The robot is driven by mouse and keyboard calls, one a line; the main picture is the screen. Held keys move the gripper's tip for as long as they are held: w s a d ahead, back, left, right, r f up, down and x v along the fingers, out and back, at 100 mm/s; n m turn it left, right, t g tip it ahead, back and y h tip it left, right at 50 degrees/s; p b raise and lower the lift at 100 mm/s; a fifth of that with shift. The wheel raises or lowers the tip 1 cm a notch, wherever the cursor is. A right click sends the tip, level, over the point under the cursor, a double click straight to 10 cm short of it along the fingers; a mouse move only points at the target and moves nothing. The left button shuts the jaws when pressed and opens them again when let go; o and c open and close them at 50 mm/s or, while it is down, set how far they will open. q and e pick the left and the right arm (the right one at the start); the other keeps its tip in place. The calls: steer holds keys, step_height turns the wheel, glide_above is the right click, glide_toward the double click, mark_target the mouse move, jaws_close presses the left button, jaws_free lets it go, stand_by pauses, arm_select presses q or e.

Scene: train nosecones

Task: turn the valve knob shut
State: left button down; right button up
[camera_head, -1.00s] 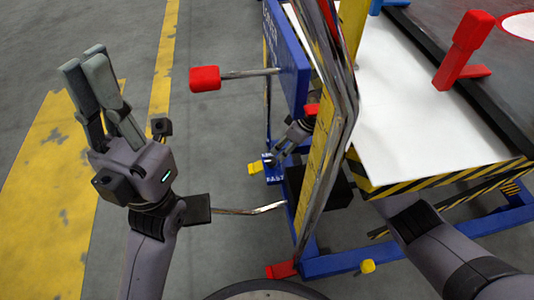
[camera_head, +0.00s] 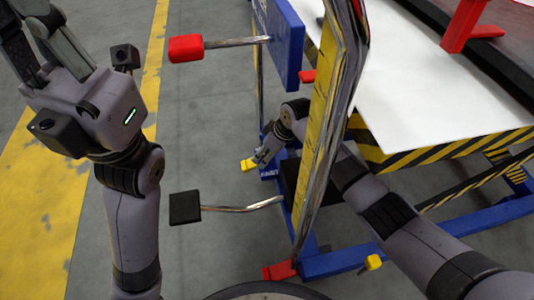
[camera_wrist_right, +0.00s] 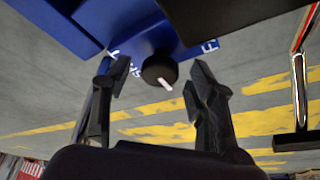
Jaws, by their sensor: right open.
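The valve knob (camera_wrist_right: 158,67) is a small black round knob with a pale pointer line, on a blue panel (camera_wrist_right: 140,30) with white lettering. My right gripper (camera_wrist_right: 156,80) is open, with one finger on each side of the knob in the right wrist view. I cannot tell whether the fingers touch it. In the head view my right gripper (camera_head: 264,153) is beside the yellow-and-chrome post, and the knob cannot be made out there. My left gripper (camera_head: 35,40) is raised at the upper left, away from the knob. Its fingertips are cut off by the frame.
A red-ended lever (camera_head: 187,48) and a black-ended pedal lever (camera_head: 185,208) stick out left from the blue frame (camera_head: 330,262). The yellow-and-chrome post (camera_head: 322,140) stands close to my right arm. A white table top (camera_head: 420,100) lies right. Open grey floor lies left.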

steer(key=c, duration=1.1)
